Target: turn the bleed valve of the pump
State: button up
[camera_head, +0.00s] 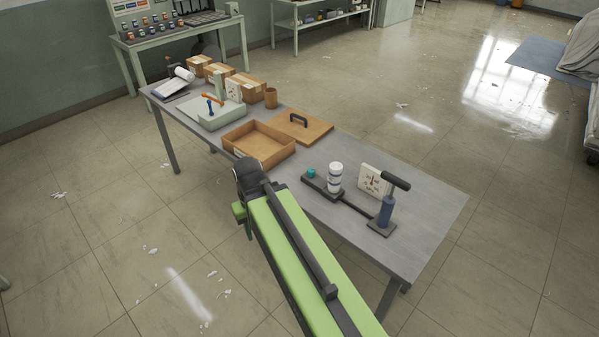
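A hand pump with a blue barrel (386,212) and a black T-handle (396,181) stands upright near the right end of the grey table. A dark hose or bar links it to a dark base carrying a white cylinder (335,178) and a small teal knob (311,173). The knob may be the bleed valve; I cannot tell for sure. A white gauge panel (372,182) stands behind the pump. My green arm reaches up from the bottom, its dark joint in front of the table's near edge. My gripper's fingers do not show.
On the grey table (430,205), left of the pump, are an open wooden tray (277,163), a wooden lid with a black handle (300,125), a pale box with an orange-and-blue lever (211,105) and cardboard boxes (245,87). The table's right corner is bare.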

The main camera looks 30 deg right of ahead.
aim_at(311, 171)
jog(key=u, duration=0.2)
jog(key=k, duration=0.85)
jog(key=z, duration=0.65)
jog(key=i, duration=1)
jog(key=z, duration=0.1)
